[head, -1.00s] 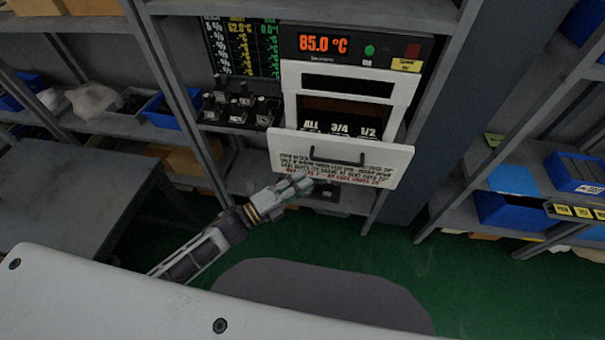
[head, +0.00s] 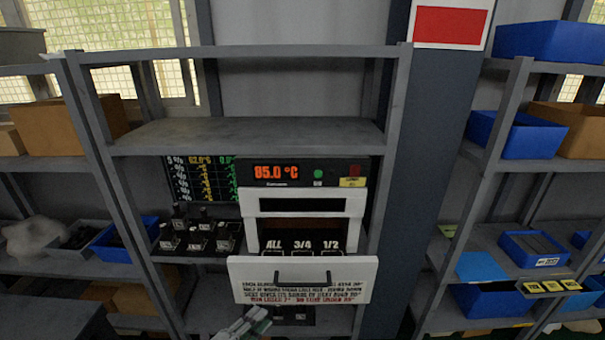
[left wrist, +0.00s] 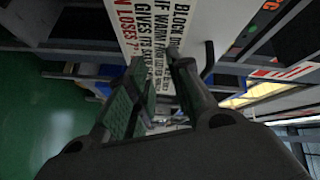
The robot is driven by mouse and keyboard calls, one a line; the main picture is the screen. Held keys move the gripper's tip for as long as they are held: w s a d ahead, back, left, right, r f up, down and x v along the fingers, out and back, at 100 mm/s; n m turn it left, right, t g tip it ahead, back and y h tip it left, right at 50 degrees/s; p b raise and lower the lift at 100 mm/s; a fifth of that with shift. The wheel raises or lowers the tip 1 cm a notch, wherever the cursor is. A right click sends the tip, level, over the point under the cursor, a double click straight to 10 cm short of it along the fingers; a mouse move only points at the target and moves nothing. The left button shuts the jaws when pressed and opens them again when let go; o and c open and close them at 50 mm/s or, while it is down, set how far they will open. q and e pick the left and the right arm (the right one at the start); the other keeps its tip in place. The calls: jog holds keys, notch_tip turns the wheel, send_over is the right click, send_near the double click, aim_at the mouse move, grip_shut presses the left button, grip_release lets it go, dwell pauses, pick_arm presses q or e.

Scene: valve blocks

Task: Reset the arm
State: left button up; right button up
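My left gripper (head: 250,318) shows at the bottom edge of the head view, just below the white front panel (head: 345,270) of the heater unit. In the left wrist view, its two fingers (left wrist: 157,75) are apart with nothing held between them. The panel's printed text and dark handle (left wrist: 209,62) lie just beyond the fingertips. Most of my left arm is below the head view. My right gripper is in neither view.
The heater unit reads 85.0 °C on its display (head: 276,172); its white panel stands out in front of slots marked ALL, 3/4 and 1/2. Dark valve blocks (head: 196,238) stand to its left. Shelves with blue bins (head: 540,250) flank it.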

pick_arm(q)
jog(key=s+a+f+n+g+y, duration=0.1)
jog(key=a+f+n+y, duration=0.25)
jog(key=a+f, duration=0.55)
jog(key=s+a+f+n+g+y, duration=0.1)
jog(key=a+f+n+y, duration=0.3)
jog(key=f, duration=0.9)
jog(key=s+a+f+n+g+y, duration=0.2)
jog(key=s+a+f+n+g, duration=0.1)
jog(key=s+a+f, duration=0.5)
jog(key=s+a+f+n+g+y, duration=0.15)
jog(key=s+a+f+n, duration=0.35)
jog(key=f, duration=0.6)
jog(key=s+f+n+g, duration=0.1)
jog(key=s+f+g, duration=0.1)
jog(key=s+f, duration=0.35)
jog(key=s+f+g, duration=0.2)
jog(key=s, duration=0.7)
jog(key=s+f+n+g, duration=0.1)
jog(key=s+f+g, duration=0.1)
jog(key=s+f, duration=0.35)
jog(key=s+d+n, duration=0.1)
jog(key=s+d, duration=0.5)
jog(key=d, duration=0.6)
jog(key=shift+s+f, duration=0.25)
jog(key=shift+f, duration=0.2)
